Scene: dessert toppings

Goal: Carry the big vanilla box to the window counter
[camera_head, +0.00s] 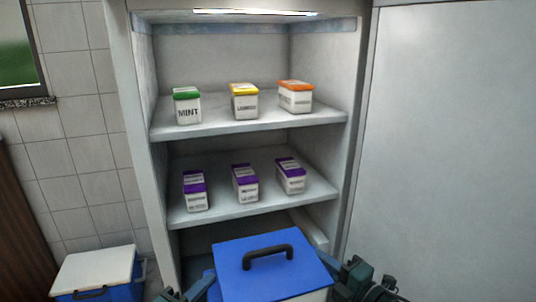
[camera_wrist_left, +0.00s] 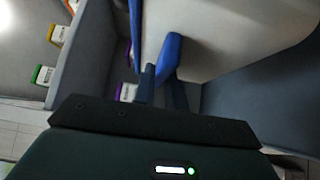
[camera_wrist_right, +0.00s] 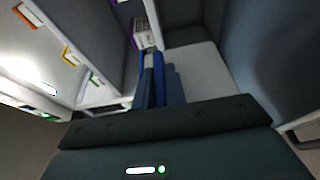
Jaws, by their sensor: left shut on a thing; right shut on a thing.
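A big box with a blue lid and black handle (camera_head: 270,262) is at the bottom centre of the head view, in front of the open cabinet. Its white body shows in the left wrist view (camera_wrist_left: 225,40) and in the right wrist view (camera_wrist_right: 200,75). No label can be read on it. My left gripper (camera_head: 198,286) is shut on its left side. My right gripper (camera_head: 345,275) is shut on its right side. The fingertips are partly hidden by the box. The window counter cannot be made out; only a window edge with a dark sill (camera_head: 28,102) shows at the far left.
The cabinet's upper shelf (camera_head: 215,125) holds small tubs with green, yellow and orange lids. Its lower shelf (camera_head: 265,205) holds several purple-lidded tubs. A blue cooler with a white lid (camera_head: 95,270) stands on the floor at left. A plain pale panel (camera_head: 455,120) is at right.

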